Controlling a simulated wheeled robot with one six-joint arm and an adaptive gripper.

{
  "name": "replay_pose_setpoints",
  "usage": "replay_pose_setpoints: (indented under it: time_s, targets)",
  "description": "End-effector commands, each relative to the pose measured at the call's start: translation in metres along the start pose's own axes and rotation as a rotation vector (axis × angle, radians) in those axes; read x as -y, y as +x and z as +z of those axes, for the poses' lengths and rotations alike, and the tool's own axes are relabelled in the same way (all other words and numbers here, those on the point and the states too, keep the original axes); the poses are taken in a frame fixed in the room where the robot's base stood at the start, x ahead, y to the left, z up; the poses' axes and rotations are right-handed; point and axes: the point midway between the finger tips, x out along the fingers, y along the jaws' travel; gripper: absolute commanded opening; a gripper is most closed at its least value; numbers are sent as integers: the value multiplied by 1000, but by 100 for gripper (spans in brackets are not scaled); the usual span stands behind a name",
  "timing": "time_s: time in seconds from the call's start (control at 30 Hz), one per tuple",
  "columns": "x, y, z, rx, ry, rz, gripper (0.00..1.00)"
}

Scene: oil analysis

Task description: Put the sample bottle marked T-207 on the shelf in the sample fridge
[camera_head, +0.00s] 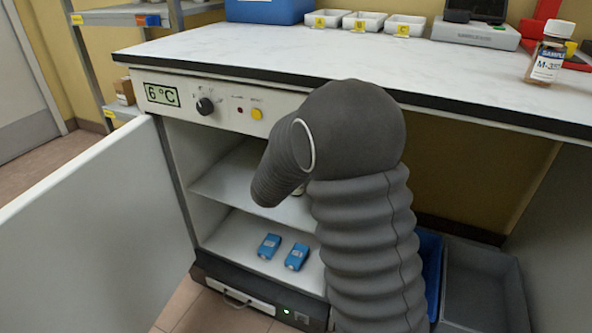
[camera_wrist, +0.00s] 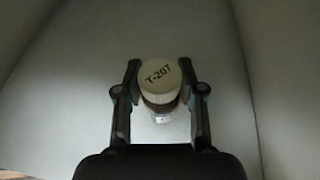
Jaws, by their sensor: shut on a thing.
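The sample bottle marked T-207 (camera_wrist: 160,80) shows in the wrist view with its pale, lettered cap and a darker body below. My gripper (camera_wrist: 160,82) is shut on it, with one finger on each side. The pale shelf surface (camera_wrist: 80,115) lies beneath the bottle; I cannot tell whether the bottle touches it. In the head view the sample fridge is open, with its shelf (camera_head: 225,188) inside. My arm reaches into the fridge and hides the gripper and nearly all of the bottle there.
The fridge door (camera_head: 95,240) stands open at left. Two blue packs (camera_head: 283,252) lie on the fridge's lower level. Another bottle, marked M-3 with the rest unclear (camera_head: 548,60), stands on the counter (camera_head: 240,50) above. Grey and blue bins (camera_head: 485,285) stand at lower right.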

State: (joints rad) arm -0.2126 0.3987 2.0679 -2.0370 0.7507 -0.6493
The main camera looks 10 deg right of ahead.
Motion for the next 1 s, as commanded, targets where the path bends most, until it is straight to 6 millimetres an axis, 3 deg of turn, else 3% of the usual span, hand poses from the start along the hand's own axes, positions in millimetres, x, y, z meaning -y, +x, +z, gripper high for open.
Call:
replay_pose_setpoints:
  time_s: [0.2,0.23,0.3,0.73,1.0]
  targets:
    - [0,1,-3,1,1,0,0]
    - [0,1,-2,0,0,0,46]
    - [0,1,-2,0,0,0,64]
    - [0,-3,2,0,0,1,64]
    - [-1,-51,2,1,-1,3,64]
